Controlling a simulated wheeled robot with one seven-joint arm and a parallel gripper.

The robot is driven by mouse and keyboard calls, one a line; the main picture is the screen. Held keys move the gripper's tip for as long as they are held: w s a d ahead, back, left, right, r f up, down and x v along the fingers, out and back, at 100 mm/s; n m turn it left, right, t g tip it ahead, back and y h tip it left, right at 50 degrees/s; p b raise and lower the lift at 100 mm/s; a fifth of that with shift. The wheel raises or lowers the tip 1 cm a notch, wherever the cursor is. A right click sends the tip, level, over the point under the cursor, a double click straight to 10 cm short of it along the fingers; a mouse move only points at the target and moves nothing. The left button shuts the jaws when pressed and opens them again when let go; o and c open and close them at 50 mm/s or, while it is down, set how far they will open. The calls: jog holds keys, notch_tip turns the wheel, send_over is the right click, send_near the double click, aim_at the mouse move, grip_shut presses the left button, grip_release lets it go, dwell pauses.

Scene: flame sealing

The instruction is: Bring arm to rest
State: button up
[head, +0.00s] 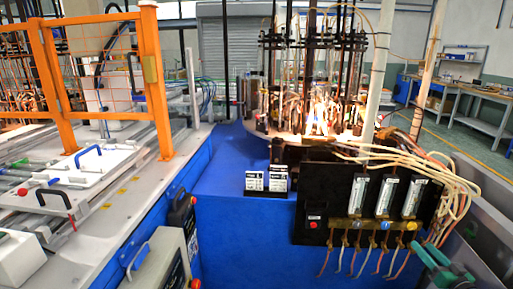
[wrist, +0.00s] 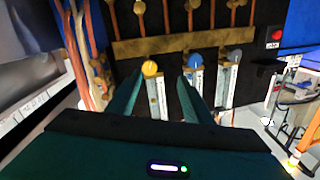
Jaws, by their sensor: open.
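My gripper (head: 436,266) is dark green and shows at the lower right of the head view, just right of and below the black panel (head: 325,190). In the wrist view its two fingers (wrist: 157,92) stand apart with nothing held between them. The flow meter with the yellow knob (wrist: 150,68) appears behind the gap between the fingers. The yellow knob also shows in the head view (head: 411,226). Beside it are the blue knob (wrist: 196,61) and a greyish knob (wrist: 234,56). In the head view the gripper looks apart from the knobs; the exact distance is unclear.
Pale and orange hoses (head: 455,185) hang at the panel's right, close to my gripper. Copper pipes (head: 365,255) hang below the knobs. A red button (head: 313,224) is on the panel. A burner machine with flames (head: 318,122) stands behind. A grey metal bin (head: 485,235) is at the right.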

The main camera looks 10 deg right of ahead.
jog(key=s+a+r+n+g+y, duration=0.15)
jog(key=a+n+g+y, duration=0.75)
jog(key=a, duration=1.1)
jog(key=s+a+r+m+g+h, duration=0.3)
jog(key=s+r+m, duration=0.3)
jog(key=s+r, duration=0.4)
jog(key=s+a+r+m+g+h, duration=0.4)
jog(key=s+r, duration=0.6)
jog(key=s, duration=0.4)
jog(key=shift+s+a+r+m+g+h, duration=0.3)
jog(key=shift+s+a+r+m+g, duration=0.1)
jog(key=shift+m+g, duration=0.5)
jog(key=shift+w, duration=0.1)
jog(key=c, duration=0.4)
jog(key=shift+d, duration=0.1)
